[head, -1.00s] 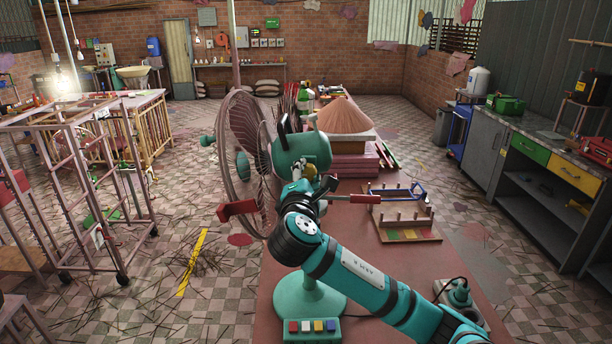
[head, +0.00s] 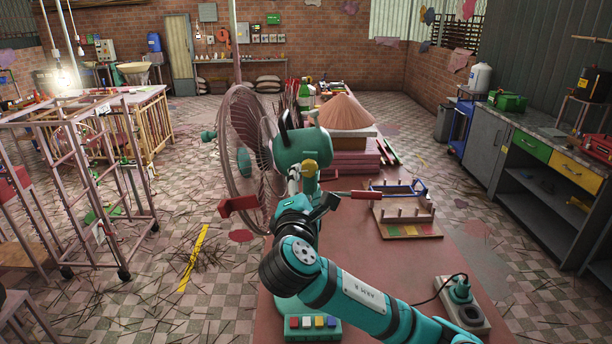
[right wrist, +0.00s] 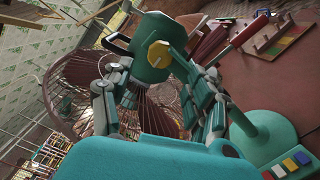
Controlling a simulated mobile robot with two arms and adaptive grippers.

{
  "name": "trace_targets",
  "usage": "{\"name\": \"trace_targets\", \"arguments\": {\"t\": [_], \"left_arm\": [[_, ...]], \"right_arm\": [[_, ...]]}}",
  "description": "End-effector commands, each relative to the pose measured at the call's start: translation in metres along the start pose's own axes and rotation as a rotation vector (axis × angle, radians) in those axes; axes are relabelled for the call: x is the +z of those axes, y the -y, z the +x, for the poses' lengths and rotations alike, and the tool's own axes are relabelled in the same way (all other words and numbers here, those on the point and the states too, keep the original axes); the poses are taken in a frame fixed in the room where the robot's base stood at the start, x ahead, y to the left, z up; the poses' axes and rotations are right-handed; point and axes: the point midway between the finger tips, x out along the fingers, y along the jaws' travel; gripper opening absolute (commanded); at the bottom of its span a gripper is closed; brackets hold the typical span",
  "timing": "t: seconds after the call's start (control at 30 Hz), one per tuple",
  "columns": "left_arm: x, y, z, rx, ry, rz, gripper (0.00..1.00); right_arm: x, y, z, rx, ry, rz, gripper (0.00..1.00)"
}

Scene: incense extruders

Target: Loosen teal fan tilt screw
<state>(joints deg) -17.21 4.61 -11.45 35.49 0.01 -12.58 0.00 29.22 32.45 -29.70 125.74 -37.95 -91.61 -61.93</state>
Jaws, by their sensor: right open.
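The teal fan (head: 305,146) stands on the red bench, its wire cage (head: 247,150) facing left. Its yellow tilt screw (head: 309,167) sits low on the teal motor housing; it also shows in the right wrist view (right wrist: 158,55). My right gripper (head: 312,190) is open just below the screw. In the right wrist view its fingers (right wrist: 160,88) spread left and right, with the screw beyond and between them; I cannot tell if they touch anything. My arm hides the fan's stand and much of its base (head: 288,304). My left gripper is not in view.
A wooden peg rack (head: 408,212) and a power socket block (head: 462,303) lie on the bench (head: 400,265). Bench surface between them is clear.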

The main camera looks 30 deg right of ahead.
Motion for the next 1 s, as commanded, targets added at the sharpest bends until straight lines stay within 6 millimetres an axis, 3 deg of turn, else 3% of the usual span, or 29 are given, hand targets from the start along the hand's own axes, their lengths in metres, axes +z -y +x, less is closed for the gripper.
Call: {"name": "trace_targets", "arguments": {"t": [0.1,0.33,0.9,1.0], "left_arm": [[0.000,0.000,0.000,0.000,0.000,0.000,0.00],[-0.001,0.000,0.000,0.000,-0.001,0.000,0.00],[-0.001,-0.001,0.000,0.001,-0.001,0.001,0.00],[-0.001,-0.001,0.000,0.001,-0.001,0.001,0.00]], "right_arm": [[-0.001,0.000,-0.025,-0.001,-0.004,0.002,0.58],[-0.001,0.000,-0.051,0.000,-0.001,0.000,0.58],[0.000,0.000,-0.054,-0.001,0.000,0.000,0.58],[-0.006,0.010,-0.055,-0.025,-0.023,0.017,0.58]]}}
